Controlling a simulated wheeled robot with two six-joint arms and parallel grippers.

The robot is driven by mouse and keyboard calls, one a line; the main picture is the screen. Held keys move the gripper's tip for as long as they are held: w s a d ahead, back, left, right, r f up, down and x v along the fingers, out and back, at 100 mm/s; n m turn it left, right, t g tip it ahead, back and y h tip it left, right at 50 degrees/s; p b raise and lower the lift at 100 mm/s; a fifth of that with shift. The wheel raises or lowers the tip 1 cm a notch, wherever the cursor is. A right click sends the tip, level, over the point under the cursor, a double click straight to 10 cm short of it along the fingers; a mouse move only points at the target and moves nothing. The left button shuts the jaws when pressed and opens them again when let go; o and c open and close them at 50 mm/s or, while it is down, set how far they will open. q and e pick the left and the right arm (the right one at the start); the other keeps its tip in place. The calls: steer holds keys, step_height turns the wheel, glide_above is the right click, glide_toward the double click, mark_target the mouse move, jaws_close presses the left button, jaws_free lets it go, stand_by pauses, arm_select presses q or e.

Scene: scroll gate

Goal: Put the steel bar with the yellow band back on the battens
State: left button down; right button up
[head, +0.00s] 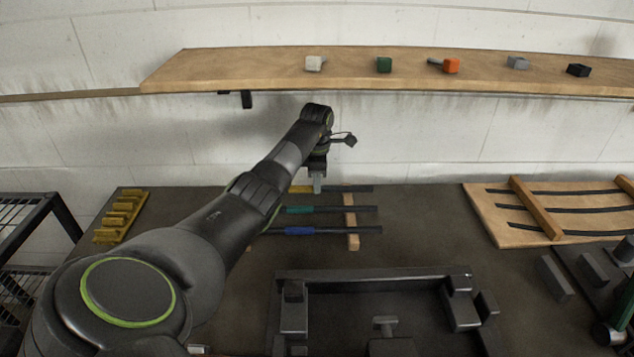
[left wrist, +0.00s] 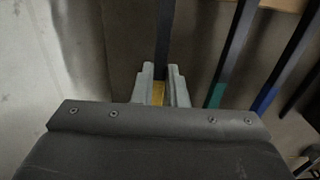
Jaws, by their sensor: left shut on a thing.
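The steel bar with the yellow band (head: 352,188) is dark and lies left to right at the back of the table. My left gripper (head: 317,187) points down over it and is shut on its yellow band. In the left wrist view, the yellow band (left wrist: 158,94) sits between the two pale fingers of the gripper (left wrist: 162,84). One wooden batten (head: 352,240) shows under the green-banded bar (head: 340,209) and blue-banded bar (head: 345,230). The held bar is by its far end; I cannot tell whether they touch. My arm hides the bars' left parts. My right gripper is out of view.
A wooden shelf (head: 220,72) with several small coloured blocks runs above. A yellow notched rack (head: 121,214) stands at left. A wooden board with dark strips (head: 505,222) lies at right. A black frame fixture (head: 370,274) fills the front middle.

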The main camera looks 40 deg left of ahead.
arm_select(q)
steer(key=shift+f, duration=0.2)
steer(key=c, duration=1.4)
jaws_free()
steer(key=shift+o, duration=0.2)
step_height(320, 180, up, 8)
steer(key=shift+f+b, duration=0.2)
steer(key=shift+b, duration=0.75)
